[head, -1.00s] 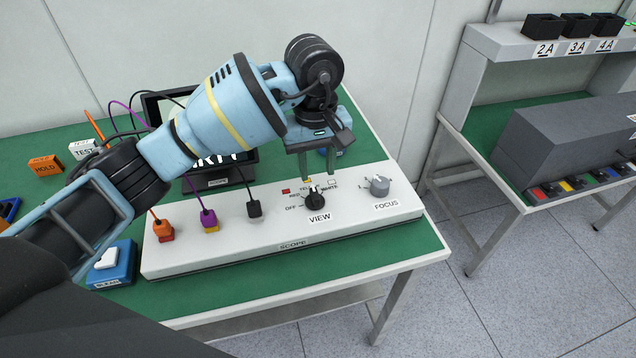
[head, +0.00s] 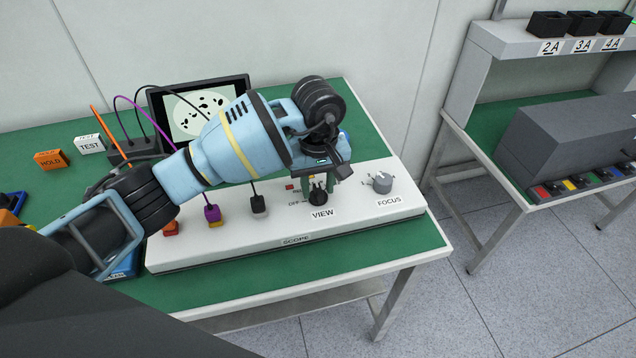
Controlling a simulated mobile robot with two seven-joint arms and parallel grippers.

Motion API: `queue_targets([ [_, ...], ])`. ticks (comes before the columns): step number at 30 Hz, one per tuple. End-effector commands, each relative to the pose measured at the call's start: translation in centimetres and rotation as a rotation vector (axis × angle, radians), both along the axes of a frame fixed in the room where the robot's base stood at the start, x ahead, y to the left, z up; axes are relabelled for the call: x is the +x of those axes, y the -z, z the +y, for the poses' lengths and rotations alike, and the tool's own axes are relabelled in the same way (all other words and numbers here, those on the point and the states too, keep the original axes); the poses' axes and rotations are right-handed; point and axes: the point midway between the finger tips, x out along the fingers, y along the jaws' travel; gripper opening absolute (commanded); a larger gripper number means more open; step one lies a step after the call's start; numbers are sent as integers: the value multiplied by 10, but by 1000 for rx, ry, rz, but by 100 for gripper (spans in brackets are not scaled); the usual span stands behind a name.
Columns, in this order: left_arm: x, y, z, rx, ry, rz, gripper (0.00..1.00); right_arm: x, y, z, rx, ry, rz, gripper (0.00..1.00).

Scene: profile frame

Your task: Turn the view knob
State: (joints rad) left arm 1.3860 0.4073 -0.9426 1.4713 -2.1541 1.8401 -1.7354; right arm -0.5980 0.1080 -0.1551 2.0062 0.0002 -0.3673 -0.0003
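The black view knob (head: 318,197) sits on the white scope panel (head: 250,235), just above the VIEW label (head: 322,213). My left gripper (head: 320,183) is low over the panel, pointing down, with its grey-green fingers at the knob. The fingers partly hide the knob's far side and the marks around it. I cannot tell whether they press on the knob or stand just apart from it. My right gripper is not in view. The scope screen (head: 185,118) shows a pale disc with black spots, partly hidden by my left arm.
The grey focus knob (head: 382,183) stands close to the right of the gripper. Coloured plugs with cables, such as the purple one (head: 212,214), stand to the left. HOLD (head: 50,160) and TEST (head: 90,144) blocks lie at the back left. A second bench stands at the right.

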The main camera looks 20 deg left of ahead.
Motion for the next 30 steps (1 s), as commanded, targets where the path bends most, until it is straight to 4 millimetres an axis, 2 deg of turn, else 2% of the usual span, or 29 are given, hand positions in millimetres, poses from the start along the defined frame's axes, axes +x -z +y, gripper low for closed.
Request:
queue_targets([
  [7,0,1,0,0,0,0,35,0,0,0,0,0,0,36],
  [15,0,1,0,0,0,0,0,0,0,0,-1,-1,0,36],
  [23,0,0,0,0,-11,0,0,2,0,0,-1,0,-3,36],
  [30,0,0,0,1,-95,-1,0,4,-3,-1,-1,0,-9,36],
])
